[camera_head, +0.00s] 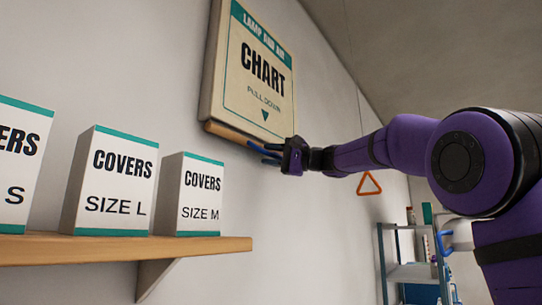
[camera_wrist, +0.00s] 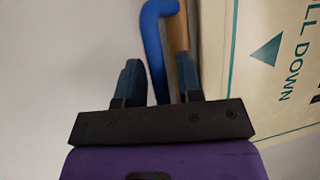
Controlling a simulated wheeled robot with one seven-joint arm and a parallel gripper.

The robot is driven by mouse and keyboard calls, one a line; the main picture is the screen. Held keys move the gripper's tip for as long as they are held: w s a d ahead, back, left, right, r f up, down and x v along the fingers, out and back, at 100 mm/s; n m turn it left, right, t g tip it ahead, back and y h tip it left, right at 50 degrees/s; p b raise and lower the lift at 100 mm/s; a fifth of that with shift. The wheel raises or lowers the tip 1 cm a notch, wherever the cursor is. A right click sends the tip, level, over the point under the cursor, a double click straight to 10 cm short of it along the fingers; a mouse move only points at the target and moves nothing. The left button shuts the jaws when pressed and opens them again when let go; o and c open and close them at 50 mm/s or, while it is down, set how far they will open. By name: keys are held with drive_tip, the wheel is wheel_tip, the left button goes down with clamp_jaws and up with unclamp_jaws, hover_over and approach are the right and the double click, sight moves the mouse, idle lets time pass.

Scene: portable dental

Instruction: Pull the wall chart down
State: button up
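The wall chart (camera_head: 249,75) is a cream panel marked CHART and PULL DOWN, with a downward arrow. It hangs on the wall in the upper middle of the head view, and part of it shows at right in the wrist view (camera_wrist: 285,60). A wooden bar (camera_head: 228,133) runs along its lower edge. A curved blue handle (camera_wrist: 155,45) is beside the bar in the wrist view. My gripper (camera_wrist: 160,78) is open, with the lower end of the blue handle between its dark blue fingers. Contact with either finger cannot be told.
A wooden shelf (camera_head: 120,246) at lower left carries white cover boxes, including size L (camera_head: 115,185) and size M (camera_head: 198,195). An orange triangle (camera_head: 369,185) hangs below my arm. A blue-grey rack (camera_head: 412,272) with bottles stands at the back right.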

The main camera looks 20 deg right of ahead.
clamp_jaws()
wheel_tip(320, 180, down, 36)
drive_tip(key=shift+f, duration=0.2)
drive_tip(key=shift+o, duration=1.1)
unclamp_jaws()
drive_tip(key=shift+d, duration=0.1)
drive_tip(key=v, duration=1)
drive_tip(key=shift+s+d, duration=0.2)
drive_tip(key=shift+d, duration=0.05)
